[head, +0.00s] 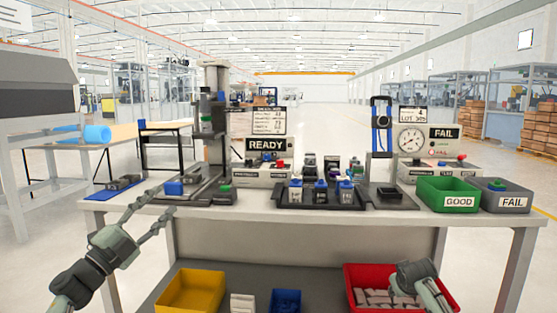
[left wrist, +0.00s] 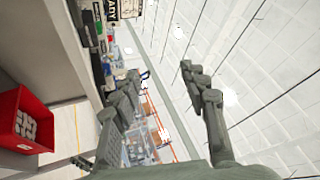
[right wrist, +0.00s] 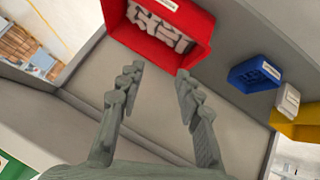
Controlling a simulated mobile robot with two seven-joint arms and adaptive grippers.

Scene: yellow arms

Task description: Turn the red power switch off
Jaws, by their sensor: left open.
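A small red part (head: 280,163) sits on the white box under the READY display (head: 266,144). Another red part (head: 462,157) sits on the tester at the right, by the FAIL display (head: 444,133). Both are too small to tell which is the power switch or how it is set. My left gripper (head: 163,203) is open and empty at the table's front left edge, apart from both red parts. My right gripper (right wrist: 160,70) is open and empty in the right wrist view, in front of the lower shelf; its fingers are unclear in the head view.
A press stand (head: 213,120) rises at the table's left. A black fixture (head: 320,202) with blue-topped parts stands mid-table. A green GOOD bin (head: 447,183) and grey FAIL bin (head: 506,186) are at the right. Yellow (head: 190,276), blue and red bins are below.

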